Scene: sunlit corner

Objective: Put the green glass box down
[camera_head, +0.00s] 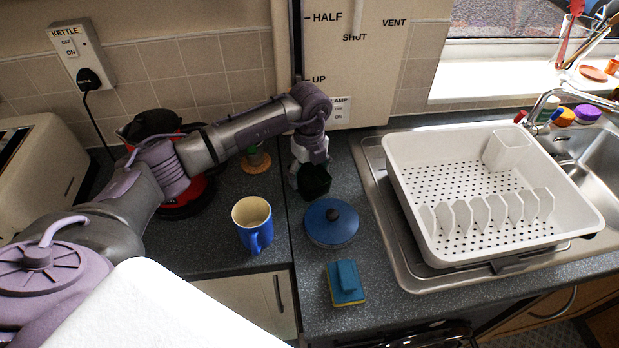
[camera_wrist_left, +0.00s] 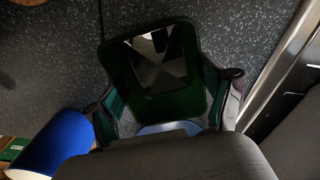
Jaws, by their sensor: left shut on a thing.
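The green glass box (camera_head: 315,184) looks very dark in the head view and sits at the end of my left arm. In the left wrist view the green glass box (camera_wrist_left: 190,104) is open-topped and see-through, with its mouth toward the camera. My left gripper (camera_head: 312,165) is shut on it, with one finger on each side in the wrist view (camera_wrist_left: 168,107). The box is over the dark counter behind the blue lid; I cannot tell whether its base touches the counter. My right gripper is not in view.
A round blue lid (camera_head: 331,222) lies just in front of the box, with a blue and yellow sponge (camera_head: 345,283) nearer. A blue mug (camera_head: 252,225) stands to the left. A white dish rack (camera_head: 404,160) is on the right. A red kettle (camera_head: 186,200) is behind my arm.

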